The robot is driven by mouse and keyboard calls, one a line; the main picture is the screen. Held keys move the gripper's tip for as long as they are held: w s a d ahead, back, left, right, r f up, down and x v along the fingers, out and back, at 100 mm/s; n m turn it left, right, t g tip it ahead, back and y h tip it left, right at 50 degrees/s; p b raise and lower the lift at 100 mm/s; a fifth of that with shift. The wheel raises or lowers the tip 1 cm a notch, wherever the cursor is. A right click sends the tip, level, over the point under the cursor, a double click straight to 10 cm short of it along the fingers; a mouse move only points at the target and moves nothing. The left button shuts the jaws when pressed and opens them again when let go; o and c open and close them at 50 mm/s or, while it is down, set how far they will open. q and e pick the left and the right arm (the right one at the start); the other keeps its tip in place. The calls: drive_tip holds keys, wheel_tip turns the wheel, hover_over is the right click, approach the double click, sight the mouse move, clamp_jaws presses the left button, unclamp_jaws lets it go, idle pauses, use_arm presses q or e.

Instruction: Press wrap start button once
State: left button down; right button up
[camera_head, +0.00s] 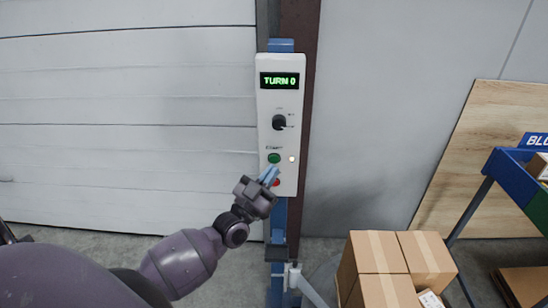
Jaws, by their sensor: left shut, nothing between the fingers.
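A white control panel (292,107) is fixed to a blue post, with a dark display (279,81) reading "TURN 0" in green. Below the display is a black rotary knob (279,122). Under it is a green button (274,158), and lower down a red button (277,182), partly hidden by my gripper. My left gripper (269,174) is shut and empty, its blue-grey fingertips just below the green button. I cannot tell whether they touch the panel. My right gripper is not in view.
A small white light (292,159) sits right of the green button. Taped cardboard boxes (386,265) stand at the lower right. A blue cart (505,180) and a leaning wooden board (470,175) are at the far right. A white shutter wall (130,120) is behind on the left.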

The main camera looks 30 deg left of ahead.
use_arm(q)
drive_tip(key=s, duration=0.1)
drive_tip(key=s+d+p, duration=0.1)
drive_tip(key=shift+s+d, duration=0.3)
idle(0.4)
